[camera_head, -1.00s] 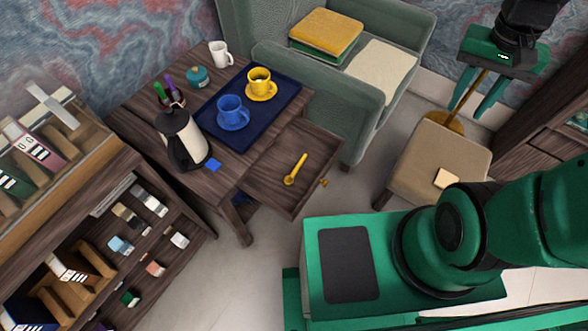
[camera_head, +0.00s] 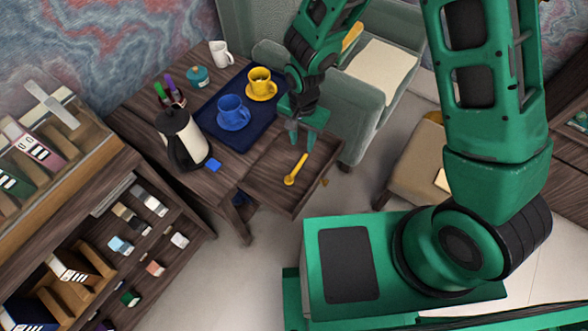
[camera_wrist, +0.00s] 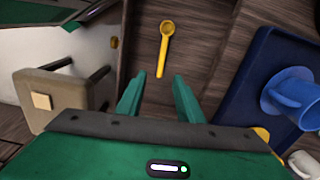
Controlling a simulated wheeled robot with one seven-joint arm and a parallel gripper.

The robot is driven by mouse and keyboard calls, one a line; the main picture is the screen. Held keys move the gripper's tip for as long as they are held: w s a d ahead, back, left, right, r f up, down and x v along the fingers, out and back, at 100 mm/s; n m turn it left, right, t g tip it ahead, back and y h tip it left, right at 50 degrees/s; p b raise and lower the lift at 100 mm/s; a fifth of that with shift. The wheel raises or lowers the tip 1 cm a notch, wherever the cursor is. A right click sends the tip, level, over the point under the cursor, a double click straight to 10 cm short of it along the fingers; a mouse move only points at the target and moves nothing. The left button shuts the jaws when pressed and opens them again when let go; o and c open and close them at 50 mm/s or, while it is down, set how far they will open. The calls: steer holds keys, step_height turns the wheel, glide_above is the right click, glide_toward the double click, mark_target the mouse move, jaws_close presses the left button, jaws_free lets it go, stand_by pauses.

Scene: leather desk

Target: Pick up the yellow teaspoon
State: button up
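The yellow teaspoon (camera_head: 295,170) lies in the open wooden drawer (camera_head: 262,179) of the desk. My gripper (camera_head: 302,142) is above the far part of the drawer, just behind the spoon's handle end. In the wrist view the spoon (camera_wrist: 165,48) lies ahead of my gripper (camera_wrist: 160,88), its handle pointing toward the gap between the fingers and its bowl away. The fingers are apart with nothing between them, and the spoon is not held.
A blue tray (camera_head: 207,108) on the desk holds a blue cup (camera_head: 232,113) and a yellow cup (camera_head: 260,82), close to my gripper. A kettle (camera_head: 183,140) stands at the desk's front left. A green armchair (camera_head: 357,125) stands right of the drawer.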

glide_above(298, 165)
step_height(298, 165, down, 6)
steer(key=shift+w+r, duration=0.1)
steer(key=shift+f, duration=2.95)
jaws_close()
